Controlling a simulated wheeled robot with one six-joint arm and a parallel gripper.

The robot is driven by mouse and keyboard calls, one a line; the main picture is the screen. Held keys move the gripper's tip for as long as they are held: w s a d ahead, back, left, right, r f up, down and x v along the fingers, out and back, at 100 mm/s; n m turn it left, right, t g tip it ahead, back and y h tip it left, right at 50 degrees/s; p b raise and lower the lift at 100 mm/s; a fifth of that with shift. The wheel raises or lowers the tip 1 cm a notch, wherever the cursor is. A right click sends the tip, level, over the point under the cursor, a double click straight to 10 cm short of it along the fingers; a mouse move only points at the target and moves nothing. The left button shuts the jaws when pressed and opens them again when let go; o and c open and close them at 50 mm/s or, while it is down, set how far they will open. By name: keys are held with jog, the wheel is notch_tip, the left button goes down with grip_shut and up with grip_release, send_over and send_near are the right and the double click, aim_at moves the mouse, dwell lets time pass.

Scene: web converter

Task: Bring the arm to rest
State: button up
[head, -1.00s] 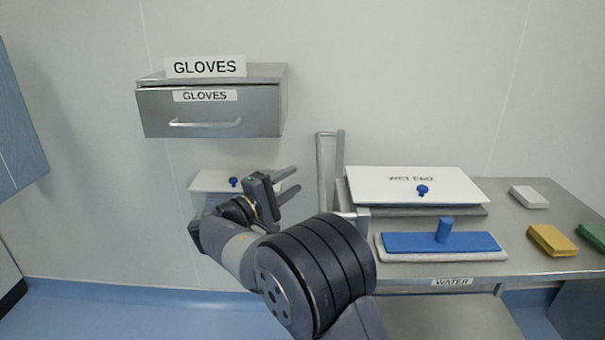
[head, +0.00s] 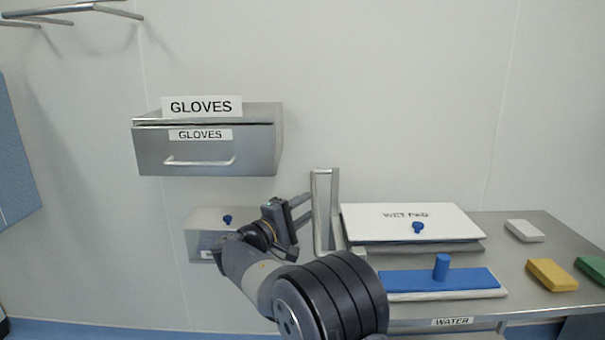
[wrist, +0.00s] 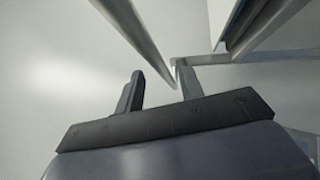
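My arm is partly extended in the lower middle of the head view. My gripper (head: 303,208) points right, in front of the wall and just left of the upright metal handle at the cart. Its two fingers stand apart with nothing between them. In the wrist view my gripper (wrist: 160,82) also shows two separated fingers and an empty gap. Metal bars run close beyond the fingertips there; I cannot tell the exact distance.
The upright metal handle (head: 324,215) stands beside the steel cart (head: 505,245).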

aim_at(315, 199)
jog(key=x, duration=0.3)
jog(key=shift+w+d, duration=0.2)
jog(key=shift+d, duration=0.55)
jog(key=shift+s+r, duration=0.1)
jog(key=shift+r, duration=0.05)
